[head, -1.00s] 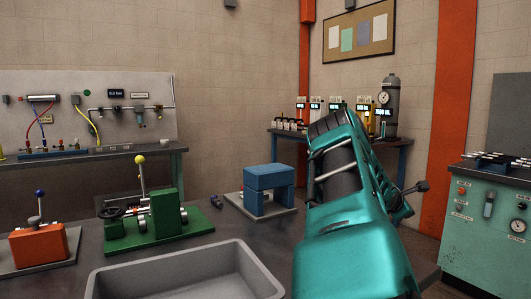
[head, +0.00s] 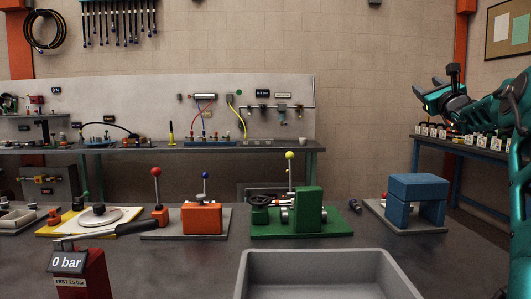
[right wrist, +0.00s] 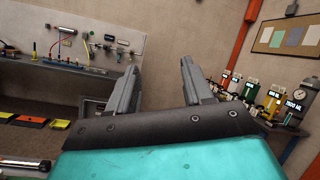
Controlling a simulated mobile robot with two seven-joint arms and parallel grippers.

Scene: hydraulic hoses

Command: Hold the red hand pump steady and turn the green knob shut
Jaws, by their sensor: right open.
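The red hand pump (head: 85,277) stands at the lower left of the head view, cut off by the bottom edge. It has a display reading 0 bar, a label reading TEST 25 bar and a black-gripped lever (head: 130,228) pointing right. I cannot make out a green knob on it. My right gripper (head: 440,84) is raised at the upper right of the head view, far from the pump. In the right wrist view its two fingers (right wrist: 158,75) are apart with nothing between them. My left gripper is not in view.
A grey bin (head: 325,257) sits at the front centre of the table. Behind it are a green valve fixture (head: 308,211), an orange block with a blue-tipped lever (head: 202,219) and a blue block stand (head: 417,203). Bare table lies between pump and bin.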

